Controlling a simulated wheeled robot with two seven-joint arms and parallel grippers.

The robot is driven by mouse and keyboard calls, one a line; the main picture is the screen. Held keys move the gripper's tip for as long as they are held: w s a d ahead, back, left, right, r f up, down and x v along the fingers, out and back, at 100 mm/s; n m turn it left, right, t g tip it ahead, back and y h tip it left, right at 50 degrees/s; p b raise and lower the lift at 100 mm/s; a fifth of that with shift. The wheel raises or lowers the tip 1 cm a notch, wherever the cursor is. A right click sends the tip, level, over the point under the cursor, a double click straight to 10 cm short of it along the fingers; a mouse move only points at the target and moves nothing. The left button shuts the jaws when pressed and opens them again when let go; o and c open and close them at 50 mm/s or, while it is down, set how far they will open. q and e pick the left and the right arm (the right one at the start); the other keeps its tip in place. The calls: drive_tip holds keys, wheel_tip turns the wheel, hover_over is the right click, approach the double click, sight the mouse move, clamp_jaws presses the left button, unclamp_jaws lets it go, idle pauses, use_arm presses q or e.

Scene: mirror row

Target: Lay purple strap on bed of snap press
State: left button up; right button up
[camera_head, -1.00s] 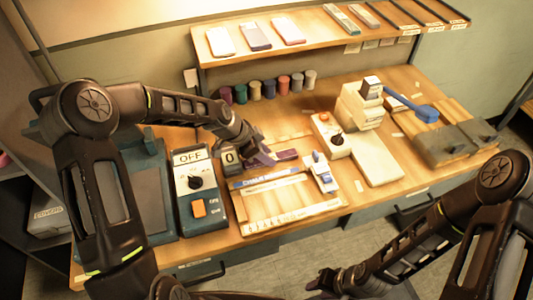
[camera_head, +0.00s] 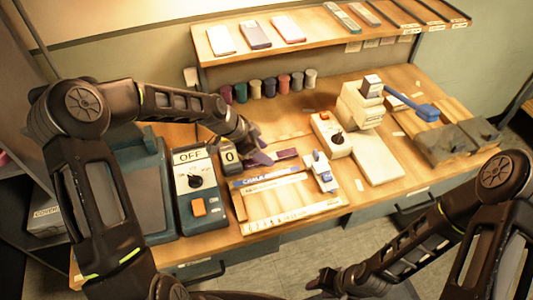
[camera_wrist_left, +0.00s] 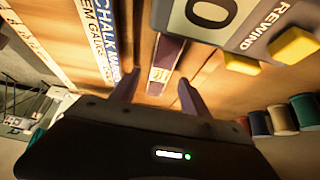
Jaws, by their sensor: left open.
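The purple strap (camera_head: 287,154) lies flat on the wooden bench. It also shows in the left wrist view (camera_wrist_left: 166,58), as a narrow purple band with a paler patch, ahead of the fingers. My left gripper (camera_head: 261,158) is beside the strap's left end; in the left wrist view its two fingers (camera_wrist_left: 157,88) are open and apart, with nothing held between them. The snap press (camera_head: 360,106) is a cream machine with a blue lever, standing to the right, with a pale flat plate in front. My right gripper (camera_head: 320,281) is low in the picture, away from the bench top; its fingers are unclear.
A counter box (camera_head: 228,157) and an OFF switch box (camera_head: 194,185) stand left of the strap. A chalk-marked gauge board (camera_head: 275,195) and a blue-and-white device (camera_head: 321,172) lie in front. Several thread spools (camera_head: 269,88) line the back. A switch box (camera_head: 330,135) stands before the press.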

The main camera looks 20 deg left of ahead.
use_arm(q)
drive_tip(key=b+v, duration=0.1)
drive_tip(key=v, duration=0.9)
drive_tip(key=shift+o, duration=0.5)
drive_tip(key=shift+r, duration=0.1)
